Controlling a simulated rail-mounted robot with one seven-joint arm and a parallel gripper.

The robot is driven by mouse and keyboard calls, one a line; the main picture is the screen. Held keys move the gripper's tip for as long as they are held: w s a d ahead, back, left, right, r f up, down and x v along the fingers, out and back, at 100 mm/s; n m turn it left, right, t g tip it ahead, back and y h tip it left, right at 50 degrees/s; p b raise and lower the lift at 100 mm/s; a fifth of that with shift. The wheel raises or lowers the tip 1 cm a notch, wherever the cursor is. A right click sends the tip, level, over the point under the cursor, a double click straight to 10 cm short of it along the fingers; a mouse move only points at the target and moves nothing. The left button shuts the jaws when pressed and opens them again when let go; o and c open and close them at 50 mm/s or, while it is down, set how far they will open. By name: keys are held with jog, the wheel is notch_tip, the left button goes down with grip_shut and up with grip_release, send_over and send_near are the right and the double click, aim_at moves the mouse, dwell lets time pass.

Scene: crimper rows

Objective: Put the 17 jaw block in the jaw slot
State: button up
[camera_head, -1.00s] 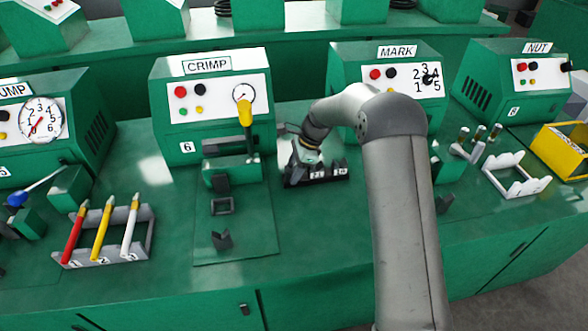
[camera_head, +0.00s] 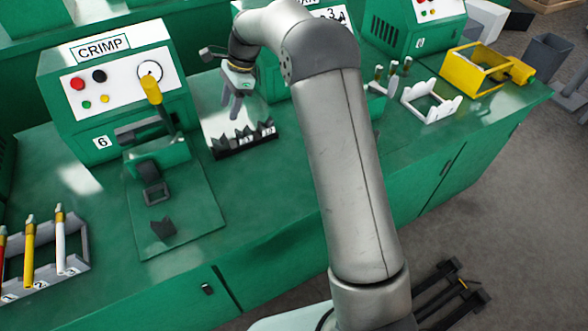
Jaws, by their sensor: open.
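The jaw rack (camera_head: 232,153) is a dark strip holding several dark notched jaw blocks. Two white number labels show on it; the middle one seems to read 17, below a dark jaw block (camera_head: 241,134), but the print is small. My gripper (camera_head: 234,112) is open and empty, pointing down above and behind the rack, apart from the blocks. The crimp machine (camera_head: 112,95), numbered 6, stands left of the rack. On its plate are a dark square frame (camera_head: 158,190) and a dark notched piece (camera_head: 162,229). I cannot tell which part is the jaw slot.
A yellow lever (camera_head: 152,92) sticks out from the crimp machine. A rack of red, yellow and white sticks (camera_head: 75,262) stands at lower left. A white rack (camera_head: 432,103) and a yellow box (camera_head: 482,66) stand at the right. The bench front between is clear.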

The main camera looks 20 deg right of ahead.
jog(key=s+d+r+n+t+h, duration=0.1)
jog(key=s+d+r+n, duration=0.25)
jog(key=s, duration=0.65)
jog(key=s+d+r+n+h, duration=0.2)
jog(key=s+d+n, duration=0.3)
jog(key=s, duration=0.6)
jog(key=s+d+f+n, duration=0.2)
jog(key=s+n, duration=0.1)
jog(key=s, duration=0.5)
jog(key=s+d+f+n+h, duration=0.1)
jog(key=s+n, duration=0.3)
jog(key=s, duration=0.5)
jog(key=shift+s+d+f, duration=0.2)
jog(key=shift+d+f, duration=0.25)
jog(key=shift+d, duration=0.2)
